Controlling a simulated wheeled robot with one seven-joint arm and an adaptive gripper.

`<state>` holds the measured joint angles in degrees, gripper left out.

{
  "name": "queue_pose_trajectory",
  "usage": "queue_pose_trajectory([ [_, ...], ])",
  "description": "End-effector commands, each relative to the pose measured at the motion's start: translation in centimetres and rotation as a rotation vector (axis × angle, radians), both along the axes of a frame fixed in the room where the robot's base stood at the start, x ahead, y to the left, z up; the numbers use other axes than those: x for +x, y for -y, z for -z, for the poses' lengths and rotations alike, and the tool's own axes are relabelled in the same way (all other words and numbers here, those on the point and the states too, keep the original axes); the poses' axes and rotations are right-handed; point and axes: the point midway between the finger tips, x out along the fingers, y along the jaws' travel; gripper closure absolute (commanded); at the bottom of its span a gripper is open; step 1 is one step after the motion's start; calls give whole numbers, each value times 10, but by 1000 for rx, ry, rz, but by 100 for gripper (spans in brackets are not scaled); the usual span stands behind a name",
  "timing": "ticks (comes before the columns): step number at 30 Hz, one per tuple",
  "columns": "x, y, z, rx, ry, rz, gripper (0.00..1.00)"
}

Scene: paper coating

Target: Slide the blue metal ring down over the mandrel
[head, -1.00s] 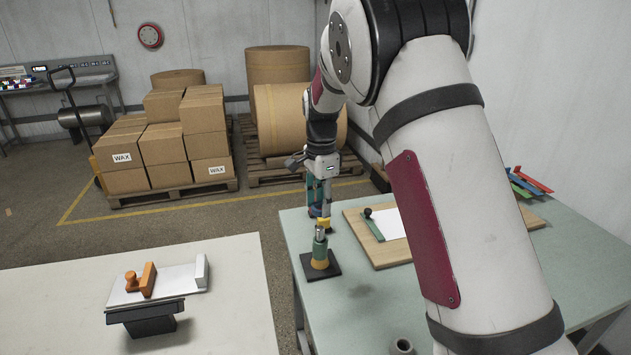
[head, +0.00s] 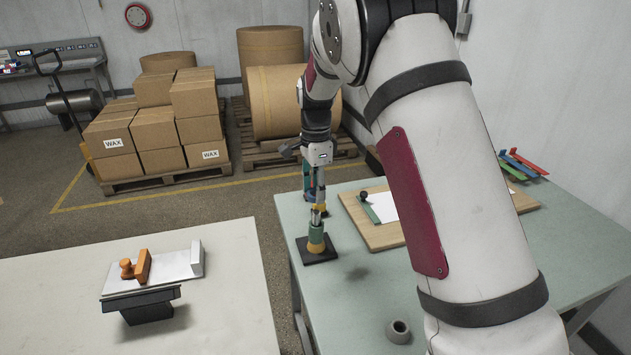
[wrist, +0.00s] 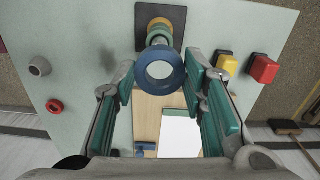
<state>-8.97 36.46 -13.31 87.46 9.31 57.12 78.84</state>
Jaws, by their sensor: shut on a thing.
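The mandrel (head: 316,234) stands upright on a black square base (head: 319,253) near the green table's left edge; it has a green part, an orange-yellow part and a metal tip. In the wrist view, the mandrel (wrist: 158,30) stands just past the blue metal ring (wrist: 160,86). The ring sits between the fingertips of my gripper (wrist: 161,72), which is shut on it. In the head view my gripper (head: 316,200) is close to the mandrel's top; the ring is hard to make out there.
A grey ring-like part (head: 399,330) stands on the green table (head: 350,300). A small red ring (wrist: 54,106), a yellow block (wrist: 227,64) and a red block (wrist: 263,69) show in the wrist view.

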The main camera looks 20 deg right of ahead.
Motion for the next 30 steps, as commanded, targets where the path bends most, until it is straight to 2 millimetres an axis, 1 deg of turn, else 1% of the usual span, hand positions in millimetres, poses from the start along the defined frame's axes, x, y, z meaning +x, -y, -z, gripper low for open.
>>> queue_pose_trajectory([
  [1, 0, 0, 6, 1, -2, 0, 89],
  [6, 0, 0, 19, 1, -1, 0, 89],
  [12, 0, 0, 28, 0, -1, 0, 89],
  [30, 0, 0, 29, 0, 0, 0, 89],
])
